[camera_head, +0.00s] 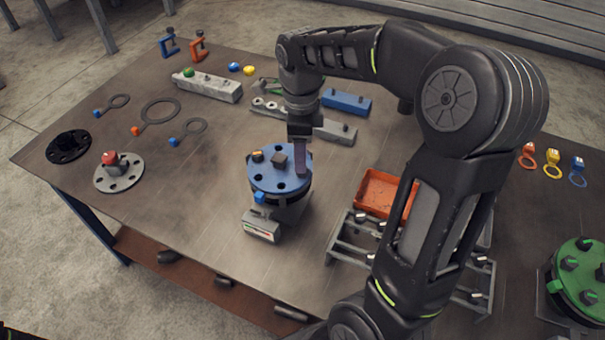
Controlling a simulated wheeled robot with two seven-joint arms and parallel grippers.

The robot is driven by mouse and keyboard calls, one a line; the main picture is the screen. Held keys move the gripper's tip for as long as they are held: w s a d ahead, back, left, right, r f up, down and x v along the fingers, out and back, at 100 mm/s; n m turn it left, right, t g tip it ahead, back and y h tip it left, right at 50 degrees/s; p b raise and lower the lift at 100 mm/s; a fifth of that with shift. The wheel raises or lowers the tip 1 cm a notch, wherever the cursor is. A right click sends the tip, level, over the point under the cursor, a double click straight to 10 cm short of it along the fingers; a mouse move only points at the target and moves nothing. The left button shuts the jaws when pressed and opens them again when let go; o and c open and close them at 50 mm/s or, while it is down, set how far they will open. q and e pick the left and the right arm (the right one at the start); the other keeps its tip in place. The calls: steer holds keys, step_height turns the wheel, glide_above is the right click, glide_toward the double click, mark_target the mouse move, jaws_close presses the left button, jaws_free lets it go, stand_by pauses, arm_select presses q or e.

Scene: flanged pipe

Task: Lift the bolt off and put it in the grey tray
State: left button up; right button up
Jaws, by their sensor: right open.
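The blue flange (268,182) sits on top of a dark pipe body on the table. A dark bolt (280,161) stands up from the flange top. My right gripper (294,168) points down at the flange, open, with a finger just right of this bolt; the other finger is hard to make out. I cannot tell if it touches the bolt. No plain grey tray is clearly visible; a grey metal rack (345,250) stands to the right, partly hidden by my right arm. My left gripper is not in view.
An orange tray (378,192) lies behind the rack. A grey labelled box (262,226) is in front of the flange. A green flange (582,268) stands at the far right. A grey flange (119,176) and rings lie left. Table between left parts and blue flange is clear.

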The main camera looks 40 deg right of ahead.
mark_target(302, 177)
step_height(302, 177, down, 5)
steer(key=b, duration=0.3)
steer(key=shift+w+r, duration=0.1)
steer(key=shift+w, duration=0.05)
steer(key=shift+r, duration=0.1)
steer(key=shift+c, duration=0.5)
jaws_close()
